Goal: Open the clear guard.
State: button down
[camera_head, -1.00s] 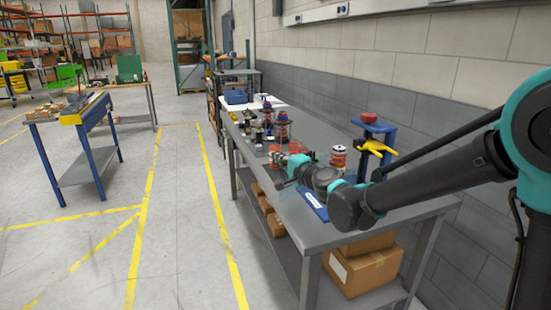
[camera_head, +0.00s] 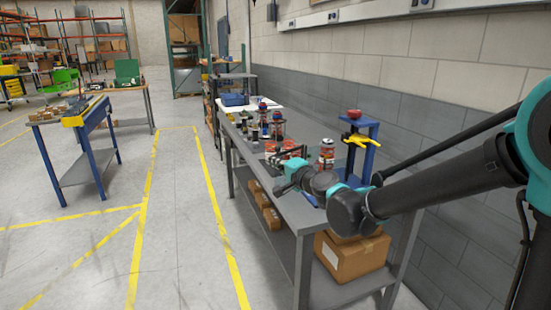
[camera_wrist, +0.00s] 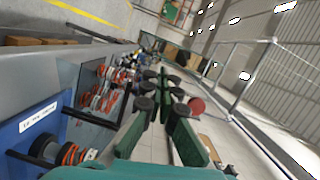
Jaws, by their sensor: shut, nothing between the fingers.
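The clear guard (camera_wrist: 108,92) seems to be the see-through pane with a dark edge in the wrist view, with red-orange coiled parts showing through it. It stands beside a blue fixture (camera_wrist: 35,128) with a white label. In the head view the pane is hard to make out near the orange parts on the bench. My gripper (camera_wrist: 163,92) is shut and empty, its green-padded fingers to the right of the pane. I cannot tell whether they touch it. In the head view my gripper (camera_head: 288,157) is over the bench, partly hidden by my wrist.
The grey bench (camera_head: 305,210) runs along the wall. A blue stand (camera_head: 368,150) with a red top and a yellow part stands right of my gripper. A red-and-white canister (camera_head: 327,153) is near it. Cardboard boxes (camera_head: 350,257) lie below.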

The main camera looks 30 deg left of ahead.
jog(key=w+d+n, duration=0.4)
jog(key=d+n, duration=0.6)
jog(key=n, duration=0.6)
send_near(276, 155)
jog(key=w+a, duration=0.1)
jog(key=w+a+r, duration=0.1)
jog(key=a, duration=0.1)
jog(key=w+a, duration=0.2)
jog(key=shift+w+r, duration=0.1)
jog(key=shift+r, duration=0.25)
jog(key=a, duration=0.2)
jog(key=w+a, duration=0.1)
jog(key=a, duration=0.1)
jog(key=shift+s+d, duration=0.1)
jog(key=shift+s, duration=0.05)
